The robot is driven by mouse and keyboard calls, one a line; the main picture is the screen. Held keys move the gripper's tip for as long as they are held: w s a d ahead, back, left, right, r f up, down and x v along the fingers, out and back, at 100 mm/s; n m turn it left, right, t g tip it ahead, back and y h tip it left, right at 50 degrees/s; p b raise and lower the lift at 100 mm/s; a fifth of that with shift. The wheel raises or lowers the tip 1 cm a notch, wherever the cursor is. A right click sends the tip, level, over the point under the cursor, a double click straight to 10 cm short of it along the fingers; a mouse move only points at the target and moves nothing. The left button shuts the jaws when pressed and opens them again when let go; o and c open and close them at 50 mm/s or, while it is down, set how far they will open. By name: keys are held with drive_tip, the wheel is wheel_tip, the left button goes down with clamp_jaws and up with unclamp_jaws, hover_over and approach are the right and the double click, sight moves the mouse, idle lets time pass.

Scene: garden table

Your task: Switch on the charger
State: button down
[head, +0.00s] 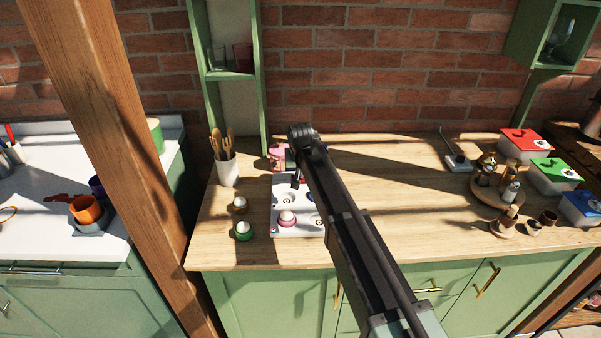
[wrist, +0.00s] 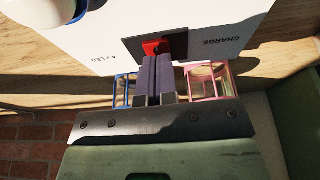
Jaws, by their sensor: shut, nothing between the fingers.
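The charger is a white panel (head: 309,229) lying on the wooden counter in the head view, partly hidden by my arm. Its face (wrist: 185,14) fills the top of the wrist view, with "CHARGE" and "4 x LED" printed upside down. Between these labels a red rocker switch (wrist: 154,47) sits in a black plate. My gripper (head: 296,182) is over the far part of the charger. In the wrist view the shut, empty fingers (wrist: 155,62) end right at the red switch; whether they touch it I cannot tell. The switch is hidden in the head view.
A pink-topped lantern (head: 279,151) stands behind the charger; pink (wrist: 208,82) and blue (wrist: 124,90) frames flank my fingers. A round light (head: 287,217) sits on the charger. A utensil cup (head: 228,171) stands left.

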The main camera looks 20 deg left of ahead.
drive_tip(key=p+v, duration=0.3)
drive_tip(key=w+p+v, duration=0.1)
drive_tip(key=shift+s+a+r+p, duration=0.1)
drive_tip(key=shift+s+r+p, duration=0.05)
drive_tip(key=shift+r+p, duration=0.3)
drive_tip(key=s+p+v, duration=0.1)
drive_tip(key=p+v, duration=0.7)
drive_tip(key=v, duration=0.1)
drive_tip(key=shift+s+d+f, duration=0.2)
drive_tip(key=shift+s+d, duration=0.15)
drive_tip(key=s+d+m+g, duration=0.1)
drive_tip(key=s+d, duration=0.6)
drive_tip(key=d, duration=0.8)
drive_tip(key=s+d+m+g+h, duration=0.1)
drive_tip(key=s+d, duration=0.6)
drive_tip(key=d, duration=0.9)
drive_tip(key=s+d+m+g, duration=0.1)
drive_tip(key=s+d+m, duration=0.2)
drive_tip(key=s+d, duration=0.4)
drive_tip(key=d+f, duration=0.1)
drive_tip(key=d, duration=0.8)
drive_tip(key=shift+d+h, duration=0.25)
drive_tip(key=shift+h, duration=0.05)
